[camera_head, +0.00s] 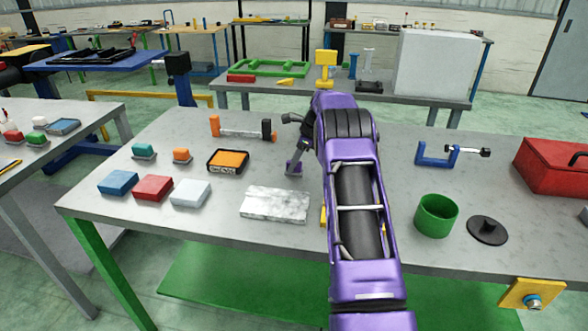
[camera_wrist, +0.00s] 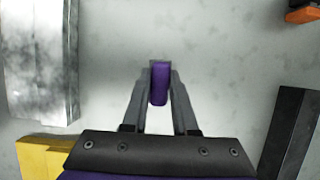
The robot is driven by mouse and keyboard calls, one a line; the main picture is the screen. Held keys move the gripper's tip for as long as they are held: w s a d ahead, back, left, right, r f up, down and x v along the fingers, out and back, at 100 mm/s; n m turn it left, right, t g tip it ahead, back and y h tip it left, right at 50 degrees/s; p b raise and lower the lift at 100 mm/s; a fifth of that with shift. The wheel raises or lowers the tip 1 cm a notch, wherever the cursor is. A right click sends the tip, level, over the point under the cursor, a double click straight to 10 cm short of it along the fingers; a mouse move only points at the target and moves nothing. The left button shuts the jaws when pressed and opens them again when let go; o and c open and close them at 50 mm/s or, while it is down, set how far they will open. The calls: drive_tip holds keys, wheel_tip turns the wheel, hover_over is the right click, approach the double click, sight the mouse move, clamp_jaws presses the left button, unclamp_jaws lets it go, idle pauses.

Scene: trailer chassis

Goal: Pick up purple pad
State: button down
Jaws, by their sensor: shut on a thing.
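The purple pad (camera_wrist: 159,83) is between the two fingers of my gripper (camera_wrist: 159,88) in the wrist view. The fingers are shut on it, one on each side. In the head view the purple pad (camera_head: 293,168) shows small and partly hidden at the end of my gripper (camera_head: 296,160), over the grey table. I cannot tell whether the pad touches the tabletop. My purple arm reaches across the middle of the table and hides part of it.
A marble slab (camera_head: 275,204) lies left of my arm, with an orange-topped tray (camera_head: 228,161) behind it. Blue (camera_head: 118,182), red (camera_head: 153,188) and white (camera_head: 190,193) blocks sit at left. A green cup (camera_head: 436,215) and red toolbox (camera_head: 552,168) stand at right.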

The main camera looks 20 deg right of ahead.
wheel_tip(320, 180, up, 10)
drive_tip(key=shift+r+p, duration=0.1)
drive_tip(key=shift+p, duration=0.45)
drive_tip(key=c, duration=1.2)
unclamp_jaws()
clamp_jaws()
